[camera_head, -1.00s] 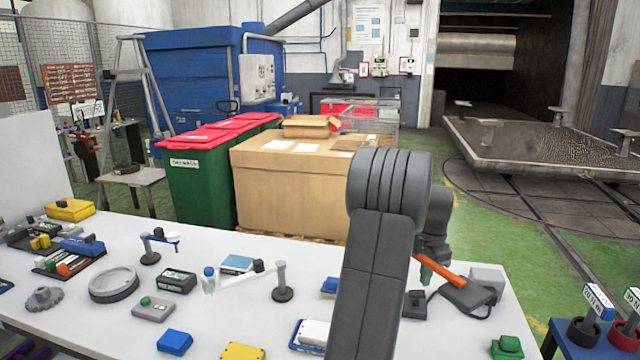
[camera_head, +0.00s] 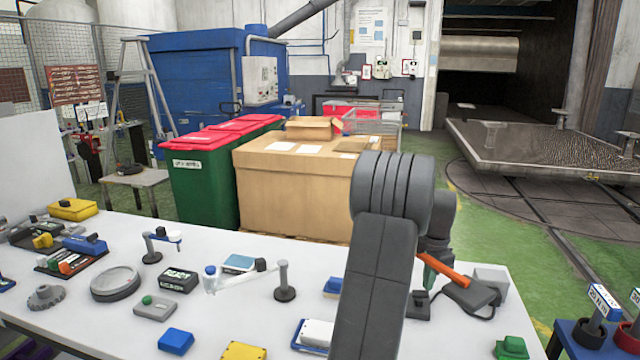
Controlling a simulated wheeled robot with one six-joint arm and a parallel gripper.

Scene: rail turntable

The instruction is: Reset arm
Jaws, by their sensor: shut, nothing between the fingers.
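My arm rises from the bottom edge, right of centre, to a thick grey ribbed joint over the white table (camera_head: 235,315). Its wrist links bend down on the right behind that joint. The arm hides the end, and I cannot make out my gripper's fingers. No object is seen held. An orange-handled tool (camera_head: 445,270) and a dark grey block (camera_head: 470,293) are close beside the wrist in the picture.
Near the arm lie a blue-and-white box (camera_head: 314,334), a green block (camera_head: 513,347) and a lamp-like stand (camera_head: 284,280). Many small devices cover the table's left. A large cardboard box (camera_head: 290,185) and green bin (camera_head: 200,190) stand beyond it.

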